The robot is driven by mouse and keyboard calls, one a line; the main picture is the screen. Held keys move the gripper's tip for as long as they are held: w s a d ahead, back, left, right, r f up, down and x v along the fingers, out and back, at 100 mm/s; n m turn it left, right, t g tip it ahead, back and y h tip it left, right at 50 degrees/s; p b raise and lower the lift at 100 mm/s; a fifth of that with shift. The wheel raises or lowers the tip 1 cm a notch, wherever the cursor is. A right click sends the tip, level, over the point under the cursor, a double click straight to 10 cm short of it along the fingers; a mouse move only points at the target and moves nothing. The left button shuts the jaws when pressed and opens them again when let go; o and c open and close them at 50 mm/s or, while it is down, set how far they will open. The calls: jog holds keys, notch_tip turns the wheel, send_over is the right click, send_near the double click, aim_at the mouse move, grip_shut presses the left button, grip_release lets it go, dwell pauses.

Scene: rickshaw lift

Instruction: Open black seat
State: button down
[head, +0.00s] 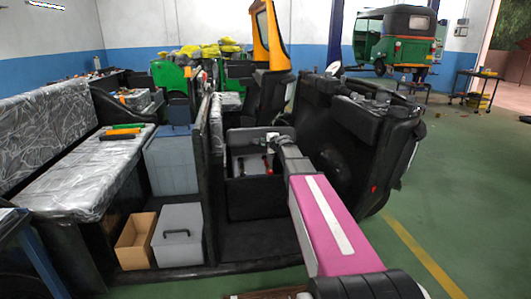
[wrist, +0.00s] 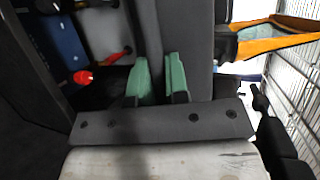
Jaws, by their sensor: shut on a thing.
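The black seat (wrist: 190,40) shows in the wrist view as a dark grey-black panel running up from between my fingers. My gripper (wrist: 160,78), with green fingertips, is shut on the seat's edge, one finger on each side. In the head view my arm reaches over the dark vehicle body, and the gripper end (head: 273,139) is at the black storage box (head: 256,198). The box is open at the top and the seat looks raised. The exact grip is too small to tell in the head view.
Tools with red handles (wrist: 83,77) lie in the open box. A plastic-wrapped bench (head: 85,180), a grey bin (head: 172,165), a grey case (head: 178,240) and a cardboard box (head: 135,240) stand at the left. A black vehicle front (head: 350,150) is close on the right. Green floor (head: 455,200) is clear beyond.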

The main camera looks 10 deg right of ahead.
jog(key=w+r+m+g+h, duration=0.1)
jog(key=w+r+g, duration=0.5)
jog(key=w+r, duration=1.9)
notch_tip(320, 180, up, 4)
jog(key=shift+w+f+m, duration=0.2)
jog(key=shift+w+m, duration=0.1)
jog(key=shift+w, duration=0.05)
jog(key=c, duration=1.1)
grip_release()
jog(key=shift+c, duration=0.2)
jog(key=v, duration=1)
jog(key=shift+r, duration=0.4)
